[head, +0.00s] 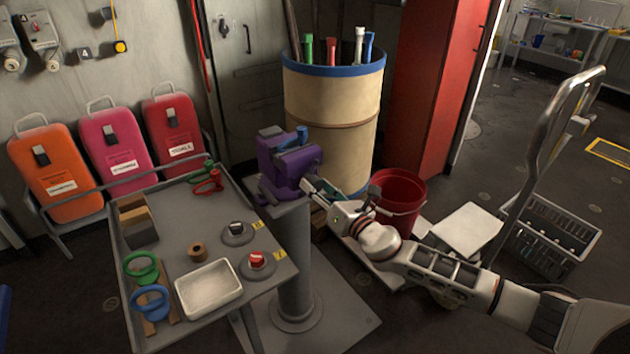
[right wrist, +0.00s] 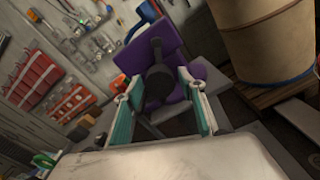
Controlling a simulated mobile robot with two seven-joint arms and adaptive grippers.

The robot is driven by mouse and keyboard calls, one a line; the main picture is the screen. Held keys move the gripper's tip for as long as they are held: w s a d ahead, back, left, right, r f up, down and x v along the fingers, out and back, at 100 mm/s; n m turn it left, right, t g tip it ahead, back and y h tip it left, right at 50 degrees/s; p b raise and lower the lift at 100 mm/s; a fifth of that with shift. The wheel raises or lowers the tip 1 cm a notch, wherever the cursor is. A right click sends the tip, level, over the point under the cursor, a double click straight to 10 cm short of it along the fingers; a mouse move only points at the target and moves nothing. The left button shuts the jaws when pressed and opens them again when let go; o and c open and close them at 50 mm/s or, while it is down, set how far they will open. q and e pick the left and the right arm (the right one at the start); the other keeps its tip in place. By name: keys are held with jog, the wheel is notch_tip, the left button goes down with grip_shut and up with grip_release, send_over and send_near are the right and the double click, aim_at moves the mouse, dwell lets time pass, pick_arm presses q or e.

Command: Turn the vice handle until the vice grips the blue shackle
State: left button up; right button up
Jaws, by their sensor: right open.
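The purple vice (head: 285,165) stands on a grey pedestal in the middle of the head view. The blue shackle (head: 290,140) is at the top of the vice; blue also shows at its top in the right wrist view (right wrist: 143,14). The vice handle (right wrist: 157,52) is a dark bar with a round dark hub, facing my right wrist camera. My right gripper (head: 318,187) is open just right of the vice. In the right wrist view its teal-padded fingers (right wrist: 160,108) spread on either side of the hub's line. Contact cannot be told. My left gripper is out of view.
A grey table (head: 205,240) with a white tray (head: 209,288), rings and small parts stands left of the vice. A tan barrel (head: 333,115) stands behind it. A red bucket (head: 400,200) is close behind my right forearm. A trolley (head: 540,150) stands at right.

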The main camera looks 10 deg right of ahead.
jog(key=n+p, duration=0.1)
jog(key=n, duration=0.2)
jog(key=n+p, duration=0.1)
jog(key=n, duration=0.2)
jog(key=shift+r+p, duration=0.2)
jog(key=shift+p, duration=0.2)
jog(key=shift+n+p, duration=0.4)
jog(key=shift+n, duration=0.4)
jog(key=shift+f+n, duration=0.1)
jog(key=shift+n, duration=0.5)
jog(key=n, duration=0.4)
jog(key=shift+f+n, duration=0.1)
jog(key=shift+n, duration=0.2)
jog(key=n, duration=0.9)
jog(key=shift+n, duration=0.4)
jog(key=n, duration=0.5)
